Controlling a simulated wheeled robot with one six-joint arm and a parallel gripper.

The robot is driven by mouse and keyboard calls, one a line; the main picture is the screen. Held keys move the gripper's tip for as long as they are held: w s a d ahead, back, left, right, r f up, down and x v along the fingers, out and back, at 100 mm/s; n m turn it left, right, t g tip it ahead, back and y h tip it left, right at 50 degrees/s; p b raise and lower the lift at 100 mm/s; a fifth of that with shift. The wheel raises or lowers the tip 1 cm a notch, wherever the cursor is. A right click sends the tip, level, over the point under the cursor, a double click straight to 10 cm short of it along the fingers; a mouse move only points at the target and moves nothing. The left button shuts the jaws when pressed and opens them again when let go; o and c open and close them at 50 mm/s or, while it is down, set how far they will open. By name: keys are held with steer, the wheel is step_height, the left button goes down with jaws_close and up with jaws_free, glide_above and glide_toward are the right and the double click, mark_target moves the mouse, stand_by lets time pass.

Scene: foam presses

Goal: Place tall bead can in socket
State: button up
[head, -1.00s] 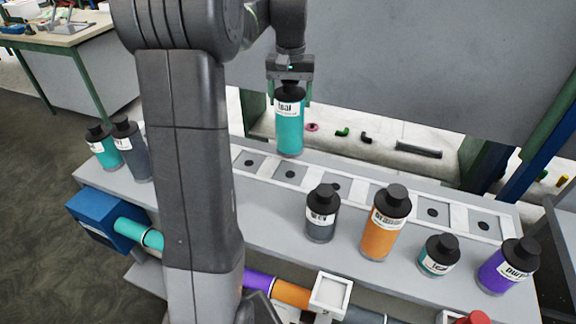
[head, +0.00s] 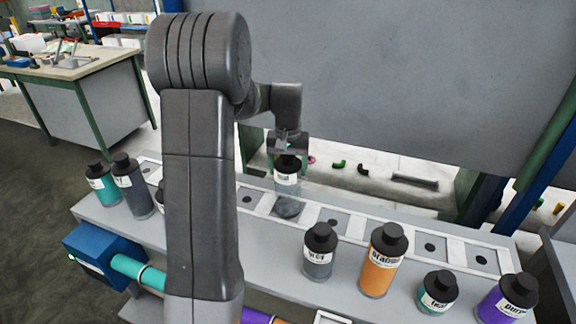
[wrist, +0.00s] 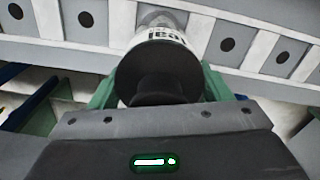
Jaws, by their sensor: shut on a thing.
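The tall can (head: 286,179) has a black cap and a white label; its body below the label now looks clear grey, not teal. My gripper (head: 287,150) is shut on it near the cap and holds it upright. Its lower end overlaps a square socket (head: 288,208) in the white-framed row; I cannot tell whether it touches the bottom. In the wrist view the black cap and label of the can (wrist: 163,70) sit between the green fingers (wrist: 165,95), and the socket behind is mostly hidden.
On the near shelf stand a grey can (head: 320,252), an orange can (head: 384,262), a short teal can (head: 437,293) and a purple can (head: 508,300). Another teal can (head: 101,185) and a dark can (head: 131,187) stand at left. Sockets to the right (head: 382,237) are empty.

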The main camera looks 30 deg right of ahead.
steer(key=shift+f, duration=0.15)
steer(key=o, duration=1.6)
step_height(320, 180, up, 12)
steer(key=shift+r+b, duration=0.2)
steer(key=shift+b, duration=0.45)
steer(key=shift+f, duration=0.15)
